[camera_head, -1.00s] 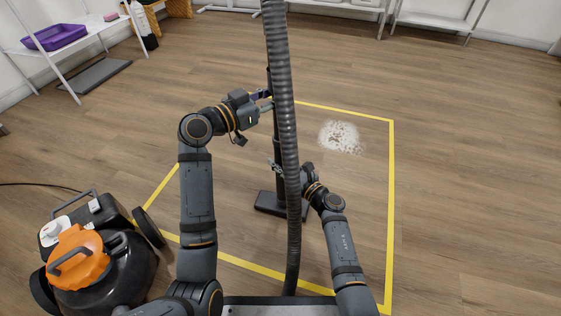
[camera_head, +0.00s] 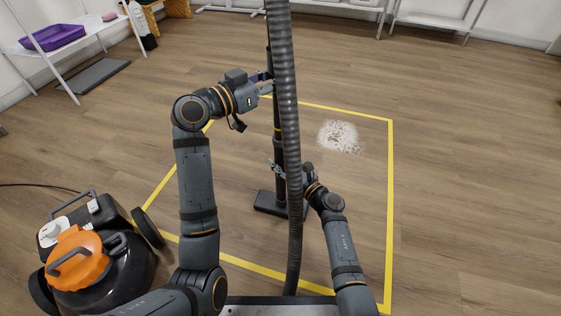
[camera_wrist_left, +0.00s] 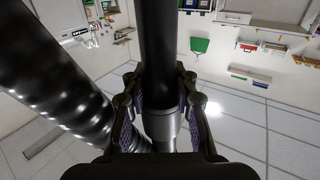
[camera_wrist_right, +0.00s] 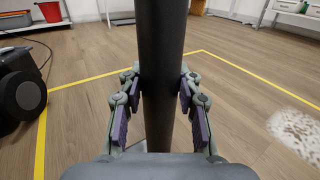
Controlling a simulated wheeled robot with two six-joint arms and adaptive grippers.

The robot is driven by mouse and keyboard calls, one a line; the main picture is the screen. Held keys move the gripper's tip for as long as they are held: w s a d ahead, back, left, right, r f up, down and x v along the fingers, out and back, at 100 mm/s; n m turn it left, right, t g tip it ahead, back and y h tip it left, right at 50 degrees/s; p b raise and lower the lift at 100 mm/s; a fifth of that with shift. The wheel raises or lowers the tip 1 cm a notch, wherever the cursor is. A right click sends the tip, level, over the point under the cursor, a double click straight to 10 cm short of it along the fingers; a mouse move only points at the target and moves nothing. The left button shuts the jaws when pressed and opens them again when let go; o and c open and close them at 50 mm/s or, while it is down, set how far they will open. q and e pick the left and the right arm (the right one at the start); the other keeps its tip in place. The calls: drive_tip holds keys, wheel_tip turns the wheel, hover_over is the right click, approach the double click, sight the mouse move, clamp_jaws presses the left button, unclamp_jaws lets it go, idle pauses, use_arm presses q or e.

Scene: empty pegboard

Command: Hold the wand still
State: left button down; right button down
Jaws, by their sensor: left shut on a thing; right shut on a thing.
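The wand is a dark upright tube (camera_head: 277,125) with a flat floor head (camera_head: 268,202) resting on the floor inside the yellow outline. My left gripper (camera_head: 268,82) is shut on its upper part. In the left wrist view the fingers flank the tube (camera_wrist_left: 157,50) near a grey collar. My right gripper (camera_head: 282,170) is lower down, partly behind the hose. In the right wrist view its purple-padded fingers are closed on both sides of the tube (camera_wrist_right: 162,60). A ribbed grey hose (camera_head: 290,130) hangs in front of the wand.
A white powder patch (camera_head: 339,136) lies on the floor right of the wand. A black vacuum body with an orange top (camera_head: 82,257) stands at the lower left. A shelf with a purple tray (camera_head: 53,38) is at the upper left.

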sight(269, 55)
use_arm(q)
drive_tip(key=shift+r, duration=3.05)
use_arm(e)
drive_tip(key=shift+s+a+f, duration=0.1)
drive_tip(key=shift+s+f, duration=0.05)
drive_tip(key=shift+f, duration=0.1)
use_arm(q)
drive_tip(key=shift+c, duration=0.6)
unclamp_jaws()
drive_tip(key=shift+d+f, duration=0.1)
drive_tip(key=shift+s, duration=0.1)
use_arm(e)
drive_tip(key=shift+r, duration=0.1)
use_arm(q)
drive_tip(key=v, duration=1.2)
use_arm(e)
drive_tip(key=shift+r, duration=0.1)
drive_tip(key=c, duration=0.8)
unclamp_jaws()
